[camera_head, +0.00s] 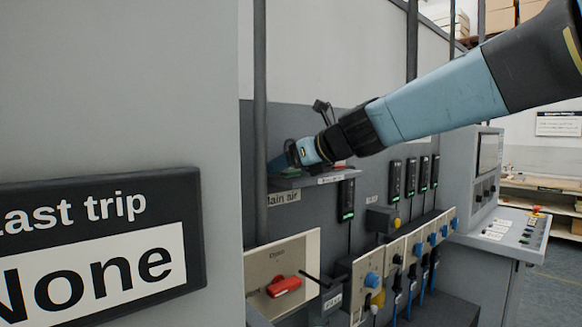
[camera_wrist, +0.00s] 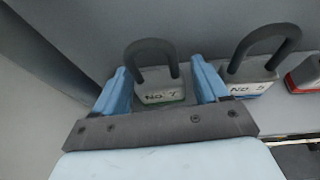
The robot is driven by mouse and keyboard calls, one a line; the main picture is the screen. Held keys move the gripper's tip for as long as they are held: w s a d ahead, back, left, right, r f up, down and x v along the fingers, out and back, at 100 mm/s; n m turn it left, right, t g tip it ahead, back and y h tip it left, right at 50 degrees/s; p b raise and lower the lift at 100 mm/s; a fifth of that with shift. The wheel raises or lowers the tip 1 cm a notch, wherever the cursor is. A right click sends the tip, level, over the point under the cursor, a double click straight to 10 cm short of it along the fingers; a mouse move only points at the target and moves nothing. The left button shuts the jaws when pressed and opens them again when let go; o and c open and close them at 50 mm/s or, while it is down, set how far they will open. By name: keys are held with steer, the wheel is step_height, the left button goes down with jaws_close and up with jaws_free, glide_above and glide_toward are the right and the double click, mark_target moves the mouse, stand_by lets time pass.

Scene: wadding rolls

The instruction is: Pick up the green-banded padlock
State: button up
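The green-banded padlock (camera_wrist: 161,88) is in the wrist view, with a grey body, a dark shackle and the label "No. 7". My gripper (camera_wrist: 160,70) is open, with one blue finger on each side of this padlock and a narrow gap at each side. In the head view, my gripper (camera_head: 283,160) is at the left end of a small grey shelf (camera_head: 290,183). The padlock cannot be made out there.
A blue-banded padlock (camera_wrist: 252,76) labelled "No. 5" stands just right of my right finger. A red padlock (camera_wrist: 305,74) is at the right edge. A grey wall rises close behind them. A vertical pipe (camera_head: 260,120) runs beside the shelf in the head view.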

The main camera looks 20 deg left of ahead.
steer(key=c, duration=1)
steer(key=shift+r, duration=0.1)
steer(key=shift+r, duration=0.25)
step_height(320, 180, up, 2)
steer(key=shift+r, duration=0.2)
steer(key=s+d+r, duration=0.9)
steer(key=s+r, duration=0.1)
steer(key=shift+d, duration=0.35)
